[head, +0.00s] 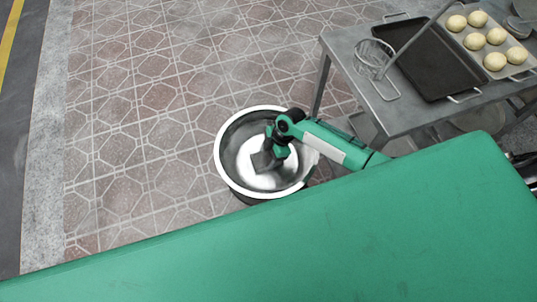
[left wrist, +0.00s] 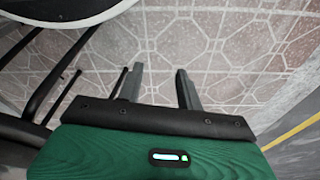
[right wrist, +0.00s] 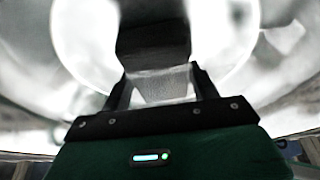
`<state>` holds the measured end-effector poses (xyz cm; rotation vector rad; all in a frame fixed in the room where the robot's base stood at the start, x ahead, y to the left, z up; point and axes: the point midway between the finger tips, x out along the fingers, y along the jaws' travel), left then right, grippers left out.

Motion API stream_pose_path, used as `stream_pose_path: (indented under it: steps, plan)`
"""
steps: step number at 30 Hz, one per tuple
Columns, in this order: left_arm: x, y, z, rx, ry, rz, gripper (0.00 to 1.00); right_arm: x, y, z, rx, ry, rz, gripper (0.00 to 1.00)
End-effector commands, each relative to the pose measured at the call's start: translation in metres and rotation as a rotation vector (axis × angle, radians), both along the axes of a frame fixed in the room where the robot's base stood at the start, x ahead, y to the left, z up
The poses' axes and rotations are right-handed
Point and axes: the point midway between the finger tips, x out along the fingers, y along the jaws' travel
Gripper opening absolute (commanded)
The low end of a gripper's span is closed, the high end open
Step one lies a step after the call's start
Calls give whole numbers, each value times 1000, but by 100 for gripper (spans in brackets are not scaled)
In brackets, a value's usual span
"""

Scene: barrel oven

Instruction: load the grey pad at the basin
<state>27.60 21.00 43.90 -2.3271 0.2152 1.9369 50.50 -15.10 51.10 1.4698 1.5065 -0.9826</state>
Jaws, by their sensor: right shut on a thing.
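The basin (head: 222,168) is a round metal bowl with a bright rim, standing low by the tiled floor in the head view. My right gripper (head: 274,149) reaches down inside it and is shut on the grey pad (head: 263,161). In the right wrist view the pad (right wrist: 152,42) shows dark beyond the fingers, with a lighter textured part between them. The basin's bright inside (right wrist: 85,40) surrounds it. I cannot tell whether the pad touches the bottom. My left gripper (left wrist: 158,88) is open and empty above the floor, out of the head view.
A metal table (head: 348,62) at the upper right bears a dark tray (head: 425,60), a wire basket tool (head: 374,58) and a tray of several dough balls (head: 495,61). Its leg stands close behind the basin. The tiled floor (head: 140,110) to the left is clear.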

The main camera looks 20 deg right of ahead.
Motion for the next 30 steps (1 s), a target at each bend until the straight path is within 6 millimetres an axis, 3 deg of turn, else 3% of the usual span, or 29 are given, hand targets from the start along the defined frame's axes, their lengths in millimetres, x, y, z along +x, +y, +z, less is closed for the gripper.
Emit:
stream_pose_path:
  steps: [11,21,30]
  plan:
    - [0,0,0,0,0,0,36,-1,-1,-2,-2,2,0,43]
    - [4,-2,24,-4,-4,2,36,-1,-1,-2,-3,3,0,43]
    - [-2,1,-2,2,3,-1,36,-1,0,9,-2,1,-1,43]
